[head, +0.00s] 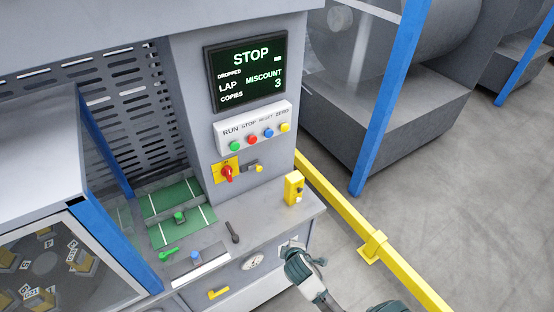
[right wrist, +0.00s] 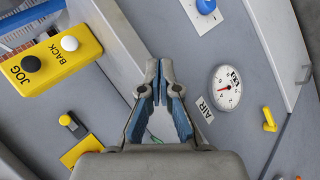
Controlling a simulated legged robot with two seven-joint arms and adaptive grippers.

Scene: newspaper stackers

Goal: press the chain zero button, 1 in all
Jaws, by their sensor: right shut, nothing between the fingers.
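A white button panel (head: 252,128) on the grey column carries green, red, blue and yellow buttons under small labels. The yellow button (head: 285,127) is the rightmost, under a label that seems to read ZERO. My right gripper (head: 297,255) is shut and empty, low and in front of the console's right front edge, well below the panel and apart from it. In the right wrist view its closed fingertips (right wrist: 160,72) point at the grey console; the button panel does not show there. My left gripper is not in view.
A screen (head: 247,70) above the panel reads STOP and MISCOUNT 3. A red rotary switch (head: 227,173) sits below the panel. A yellow JOG BACK box (head: 293,188) stands on the ledge, also in the right wrist view (right wrist: 50,62). A yellow rail (head: 340,210) runs right of the console.

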